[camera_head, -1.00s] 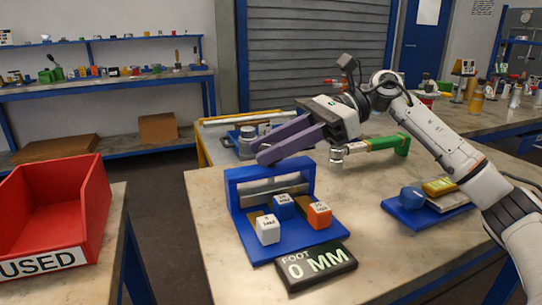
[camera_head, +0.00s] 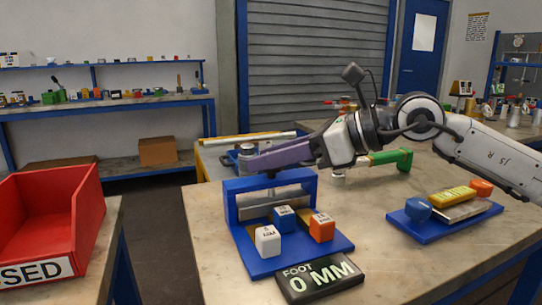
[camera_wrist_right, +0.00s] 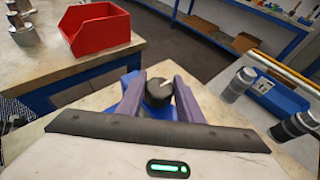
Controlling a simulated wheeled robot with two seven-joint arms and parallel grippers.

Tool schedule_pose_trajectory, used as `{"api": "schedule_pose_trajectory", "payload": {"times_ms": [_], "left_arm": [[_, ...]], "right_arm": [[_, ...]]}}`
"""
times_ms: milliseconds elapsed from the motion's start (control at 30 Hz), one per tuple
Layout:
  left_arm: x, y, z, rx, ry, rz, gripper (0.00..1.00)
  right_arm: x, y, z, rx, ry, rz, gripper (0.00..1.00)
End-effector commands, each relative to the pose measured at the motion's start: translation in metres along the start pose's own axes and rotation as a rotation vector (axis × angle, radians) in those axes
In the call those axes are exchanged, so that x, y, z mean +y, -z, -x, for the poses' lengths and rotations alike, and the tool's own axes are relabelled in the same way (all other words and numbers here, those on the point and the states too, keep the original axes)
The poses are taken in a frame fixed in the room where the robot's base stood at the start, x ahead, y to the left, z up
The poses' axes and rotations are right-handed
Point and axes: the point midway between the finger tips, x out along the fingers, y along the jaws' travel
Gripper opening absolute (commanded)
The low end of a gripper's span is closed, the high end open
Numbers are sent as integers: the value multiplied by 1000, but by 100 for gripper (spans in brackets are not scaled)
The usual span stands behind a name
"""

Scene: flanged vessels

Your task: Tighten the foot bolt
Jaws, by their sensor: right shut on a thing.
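The foot bolt has a dark round knob with a white mark (camera_wrist_right: 158,92), seen in the right wrist view between my two purple fingers. My right gripper (camera_wrist_right: 159,84) is shut on this knob. In the head view, the right gripper (camera_head: 262,160) reaches in from the right over the blue fixture (camera_head: 232,202). The fingers hide the knob there; a short bit of shaft shows below them. A grey bar (camera_head: 275,203) spans the fixture's frame. The black display (camera_head: 320,278) in front reads FOOT 0 MM. My left gripper is not in view.
White (camera_head: 268,241), blue (camera_head: 283,219) and orange (camera_head: 321,228) blocks stand on the fixture's base. A blue tray (camera_head: 425,231) with coloured pieces lies to the right. A green-handled tool (camera_head: 392,158) lies behind. A red bin (camera_head: 45,225) stands at left.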

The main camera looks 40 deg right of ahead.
Motion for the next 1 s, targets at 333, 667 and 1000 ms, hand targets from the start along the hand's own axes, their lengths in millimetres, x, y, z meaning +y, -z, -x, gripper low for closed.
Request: {"api": "schedule_pose_trajectory", "payload": {"times_ms": [333,667,1000], "left_arm": [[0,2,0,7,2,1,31],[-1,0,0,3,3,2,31],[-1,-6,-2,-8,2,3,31]], "right_arm": [[0,1,0,3,17,-10,11],[0,1,0,2,17,-10,51],[-1,2,3,2,19,-9,51]]}}
